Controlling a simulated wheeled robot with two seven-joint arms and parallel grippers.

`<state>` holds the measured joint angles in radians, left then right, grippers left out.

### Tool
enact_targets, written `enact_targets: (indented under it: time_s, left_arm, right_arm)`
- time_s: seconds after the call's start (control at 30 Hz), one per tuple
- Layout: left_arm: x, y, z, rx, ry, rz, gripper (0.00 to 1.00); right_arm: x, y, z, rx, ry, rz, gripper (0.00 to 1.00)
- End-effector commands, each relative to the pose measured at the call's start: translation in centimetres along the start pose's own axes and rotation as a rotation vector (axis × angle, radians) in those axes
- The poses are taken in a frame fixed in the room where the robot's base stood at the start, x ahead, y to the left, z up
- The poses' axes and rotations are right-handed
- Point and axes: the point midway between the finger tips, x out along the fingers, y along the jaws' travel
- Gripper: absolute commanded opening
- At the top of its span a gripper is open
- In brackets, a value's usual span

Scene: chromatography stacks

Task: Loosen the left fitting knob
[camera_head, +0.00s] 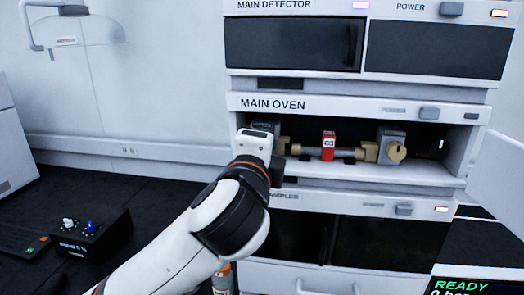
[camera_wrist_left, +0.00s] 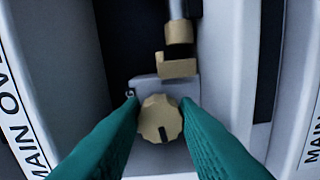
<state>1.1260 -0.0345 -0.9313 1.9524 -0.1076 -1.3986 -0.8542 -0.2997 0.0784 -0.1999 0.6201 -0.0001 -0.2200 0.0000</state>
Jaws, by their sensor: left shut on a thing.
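The left fitting knob (camera_wrist_left: 160,119) is a round, scalloped brass knob with a dark mark near its lower edge. In the left wrist view it sits between the green fingers of my left gripper (camera_wrist_left: 160,116), which is shut on it. In the head view my left gripper (camera_head: 266,160) is at the left end of the open main oven compartment, and my wrist hides the knob. A brass column (camera_head: 310,150) with a red tag (camera_head: 328,146) runs right to the right fitting knob (camera_head: 397,152) on a grey block. My right gripper is not in view.
The main oven (camera_head: 270,103) is open, with its white door (camera_head: 502,165) swung out at the right. The main detector (camera_head: 290,43) is above and the sampler (camera_head: 350,240) below. A black box with small knobs (camera_head: 88,238) stands on the dark bench at the left.

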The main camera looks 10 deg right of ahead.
Motion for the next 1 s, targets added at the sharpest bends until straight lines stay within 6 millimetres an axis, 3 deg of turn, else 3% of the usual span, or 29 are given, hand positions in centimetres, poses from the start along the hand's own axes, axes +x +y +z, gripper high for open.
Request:
enact_targets:
  time_s: [0.4, 1.0]
  left_arm:
    - [0.03, -0.09, -0.01, -0.254, 0.002, -0.003, 0.05]
    - [0.03, -0.07, -0.03, -0.315, 0.002, -0.003, 0.05]
  right_arm:
    - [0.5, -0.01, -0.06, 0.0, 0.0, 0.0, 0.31]
    - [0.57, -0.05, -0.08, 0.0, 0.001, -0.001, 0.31]
